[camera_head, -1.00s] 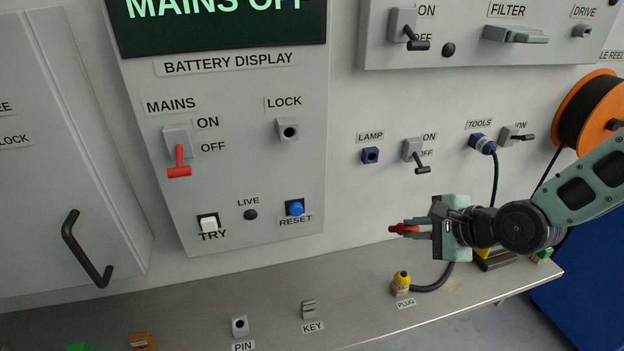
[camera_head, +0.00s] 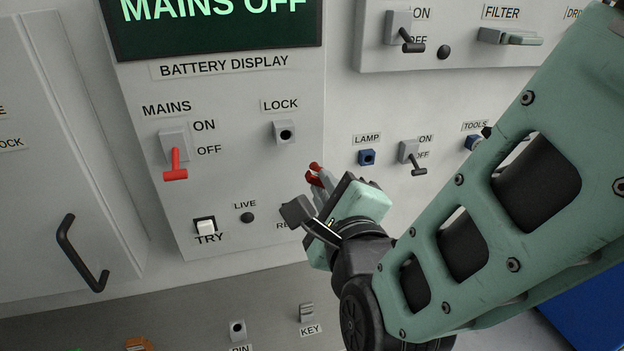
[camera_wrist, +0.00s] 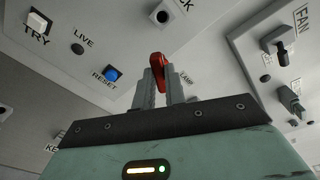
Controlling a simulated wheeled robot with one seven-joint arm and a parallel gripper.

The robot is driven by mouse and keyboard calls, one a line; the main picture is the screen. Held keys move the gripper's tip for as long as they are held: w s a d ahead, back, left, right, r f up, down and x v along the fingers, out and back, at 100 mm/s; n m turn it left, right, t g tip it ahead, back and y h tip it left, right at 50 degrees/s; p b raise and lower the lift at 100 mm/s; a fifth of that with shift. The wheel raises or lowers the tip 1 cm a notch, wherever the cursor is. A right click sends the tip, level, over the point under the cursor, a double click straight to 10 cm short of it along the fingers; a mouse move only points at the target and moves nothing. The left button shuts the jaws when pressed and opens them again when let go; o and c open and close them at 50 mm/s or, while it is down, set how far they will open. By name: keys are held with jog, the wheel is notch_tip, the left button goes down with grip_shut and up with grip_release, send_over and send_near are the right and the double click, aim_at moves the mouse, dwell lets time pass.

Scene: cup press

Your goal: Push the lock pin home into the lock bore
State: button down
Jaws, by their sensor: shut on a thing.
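The red lock pin (camera_head: 315,168) is held in my gripper (camera_head: 322,184), which is shut on it. The pin also shows between the fingers in the wrist view (camera_wrist: 158,66). The lock bore (camera_head: 286,134) is a dark round hole in a grey block under the LOCK label on the battery panel. In the head view the pin is below and to the right of the bore, apart from it. In the wrist view the bore (camera_wrist: 162,16) is at the top, beyond the pin. The bore looks empty.
The red MAINS lever (camera_head: 175,163) points down at OFF. The white TRY switch (camera_head: 206,227) and blue RESET button (camera_wrist: 113,73) are on the lower panel; my arm hides RESET in the head view. The PIN holder (camera_head: 238,329) and KEY holder (camera_head: 307,312) stand on the shelf.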

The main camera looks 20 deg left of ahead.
jog(key=shift+t+y, duration=0.3)
jog(key=s+r, duration=0.1)
jog(key=s+a+r, duration=0.1)
jog(key=s, duration=0.1)
jog(key=shift+a+r, duration=0.3)
jog(key=shift+r, duration=0.1)
jog(key=shift+s+f+b, duration=0.15)
jog(key=shift+b, duration=0.75)
jog(key=shift+b+x, duration=0.75)
jog(key=shift+x, duration=2.1)
jog(key=shift+b, duration=1.75)
jog(key=shift+b+x, duration=0.8)
jog(key=shift+x, duration=1.2)
jog(key=c, duration=1.4)
grip_release()
jog(key=shift+o, duration=0.2)
